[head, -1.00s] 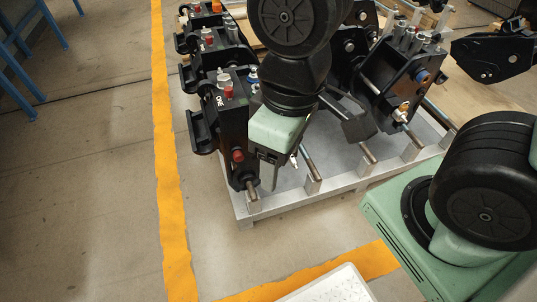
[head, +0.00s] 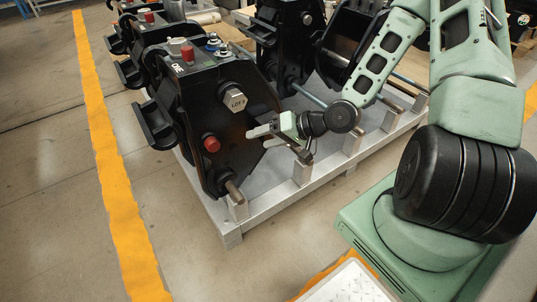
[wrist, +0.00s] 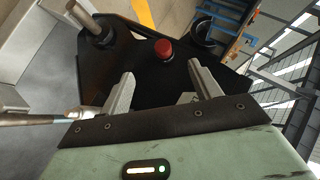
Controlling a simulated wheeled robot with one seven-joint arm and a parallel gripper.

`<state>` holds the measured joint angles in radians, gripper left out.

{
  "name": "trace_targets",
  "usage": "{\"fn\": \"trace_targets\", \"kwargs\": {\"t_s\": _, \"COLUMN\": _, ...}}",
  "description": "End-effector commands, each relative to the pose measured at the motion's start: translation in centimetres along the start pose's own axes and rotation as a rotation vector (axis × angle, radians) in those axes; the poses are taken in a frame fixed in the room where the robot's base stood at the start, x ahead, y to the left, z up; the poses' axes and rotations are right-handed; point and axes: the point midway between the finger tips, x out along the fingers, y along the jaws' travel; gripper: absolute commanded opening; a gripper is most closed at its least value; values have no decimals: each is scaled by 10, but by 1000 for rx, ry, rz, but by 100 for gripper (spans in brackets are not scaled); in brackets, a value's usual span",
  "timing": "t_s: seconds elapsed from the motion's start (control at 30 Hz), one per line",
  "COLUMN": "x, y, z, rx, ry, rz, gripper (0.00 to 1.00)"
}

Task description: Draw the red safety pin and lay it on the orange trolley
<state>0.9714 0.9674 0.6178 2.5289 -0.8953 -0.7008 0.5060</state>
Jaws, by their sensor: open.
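The red safety pin (head: 211,144) shows as a round red knob on the side plate of the nearest black coupler (head: 190,110). In the wrist view the red knob (wrist: 163,49) sits ahead, between the directions of my two fingers. My gripper (head: 265,138) is open and empty, pointing left toward that side plate, to the right of the knob. Its fingers (wrist: 161,72) stand apart from the knob, with a gap in between.
The couplers stand on a grey metal pallet (head: 231,229) with bars across its edge. Other red knobs (head: 187,54) are on the coupler's top. A pale textured plate (head: 345,285) is at the bottom. Floor is clear at left.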

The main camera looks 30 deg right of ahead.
Motion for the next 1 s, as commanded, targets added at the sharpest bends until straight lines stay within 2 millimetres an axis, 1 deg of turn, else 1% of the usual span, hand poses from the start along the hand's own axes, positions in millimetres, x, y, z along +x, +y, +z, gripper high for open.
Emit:
{"fn": "trace_targets", "kwargs": {"t_s": 0.03, "x": 3, "y": 11, "z": 0, "rx": 33, "ry": 40, "rz": -32, "gripper": 63}}
{"fn": "trace_targets", "kwargs": {"t_s": 0.07, "x": 2, "y": 13, "z": -2, "rx": 46, "ry": 58, "rz": -46, "gripper": 63}}
{"fn": "trace_targets", "kwargs": {"t_s": 0.23, "x": 3, "y": 14, "z": -8, "rx": 76, "ry": 104, "rz": -86, "gripper": 63}}
{"fn": "trace_targets", "kwargs": {"t_s": 0.37, "x": 17, "y": 13, "z": -9, "rx": 73, "ry": 102, "rz": -88, "gripper": 63}}
{"fn": "trace_targets", "kwargs": {"t_s": 1.0, "x": 136, "y": 4, "z": -20, "rx": 72, "ry": 100, "rz": -84, "gripper": 63}}
